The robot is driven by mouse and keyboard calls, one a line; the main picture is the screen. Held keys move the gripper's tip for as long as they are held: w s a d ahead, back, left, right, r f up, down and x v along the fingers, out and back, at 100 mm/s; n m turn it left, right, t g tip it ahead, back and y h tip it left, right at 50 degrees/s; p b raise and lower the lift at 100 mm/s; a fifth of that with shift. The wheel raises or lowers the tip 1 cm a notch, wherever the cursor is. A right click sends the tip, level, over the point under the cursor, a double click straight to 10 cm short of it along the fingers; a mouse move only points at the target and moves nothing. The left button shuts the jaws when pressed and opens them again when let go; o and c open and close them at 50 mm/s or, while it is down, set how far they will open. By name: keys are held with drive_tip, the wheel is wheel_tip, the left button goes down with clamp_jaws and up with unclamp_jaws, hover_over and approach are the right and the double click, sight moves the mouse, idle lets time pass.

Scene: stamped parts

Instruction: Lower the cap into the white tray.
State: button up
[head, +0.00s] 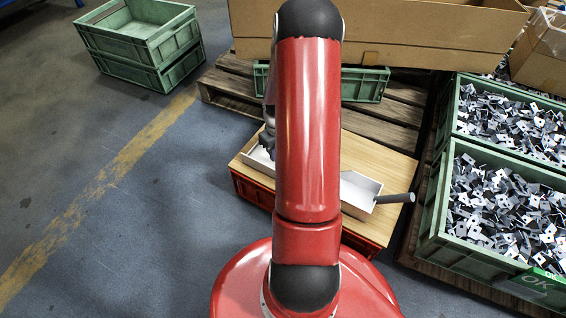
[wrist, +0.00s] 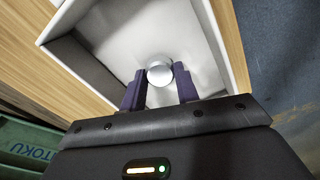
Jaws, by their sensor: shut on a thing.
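The white tray (head: 358,190) lies on a wooden top, mostly hidden behind my red arm in the head view. In the wrist view the white tray (wrist: 110,44) fills the upper middle, with its walls around my fingers. The cap (wrist: 159,74) is a small round silver-grey piece. My gripper (wrist: 159,84) is shut on it, with one dark finger on each side. The cap appears over the tray's inside; I cannot tell whether it touches the floor. In the head view the gripper (head: 267,142) shows only partly at the arm's left edge, and the cap is hidden.
A grey cylinder (head: 394,198) sticks out past the tray's right end. Green crates (head: 438,215) full of stamped metal parts stand on the right. Stacked green crates (head: 150,58) stand at the back left. A large cardboard box (head: 420,38) lies behind. The floor at left is clear.

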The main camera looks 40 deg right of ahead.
drive_tip(key=shift+f+b, duration=0.3)
drive_tip(key=shift+f, duration=0.15)
idle(0.3)
drive_tip(key=o, duration=1)
drive_tip(key=shift+o, duration=0.2)
drive_tip(key=shift+r, duration=0.1)
wheel_tip(320, 180, up, 8)
drive_tip(key=shift+f+p, duration=0.15)
drive_tip(key=shift+p, duration=0.9)
